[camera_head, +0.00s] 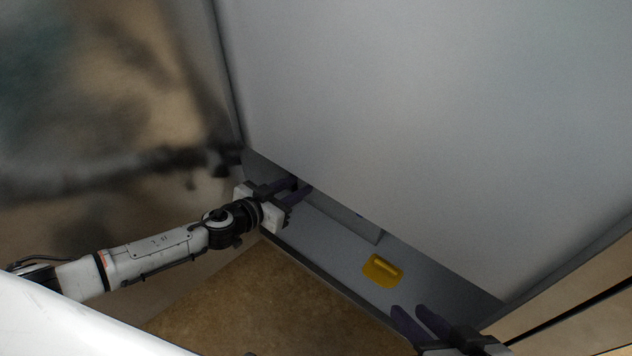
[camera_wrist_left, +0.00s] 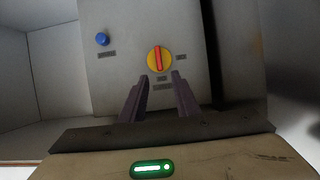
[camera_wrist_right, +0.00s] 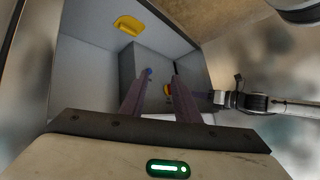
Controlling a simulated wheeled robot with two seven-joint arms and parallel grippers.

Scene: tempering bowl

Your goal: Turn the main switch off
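The main switch (camera_wrist_left: 158,58) is a red bar handle on a yellow disc, on a grey box (camera_wrist_left: 125,75) in the left wrist view. Its handle stands about upright in that view. The switch (camera_wrist_right: 167,90) also shows small in the right wrist view, partly behind a finger. My left gripper (camera_head: 300,189) reaches into the cabinet; its fingers (camera_wrist_left: 161,76) are open, with tips just below the switch disc in the left wrist view. Contact is not visible. My right gripper (camera_head: 412,314) is open and empty at the cabinet's near side. Its fingers also show in the right wrist view (camera_wrist_right: 159,82).
A blue button (camera_wrist_left: 102,39) sits left of the switch on the same box. A yellow piece (camera_head: 382,270) is on the cabinet's inner surface. A large grey panel (camera_head: 420,120) covers much of the head view. Brown floor (camera_head: 250,305) is open in front.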

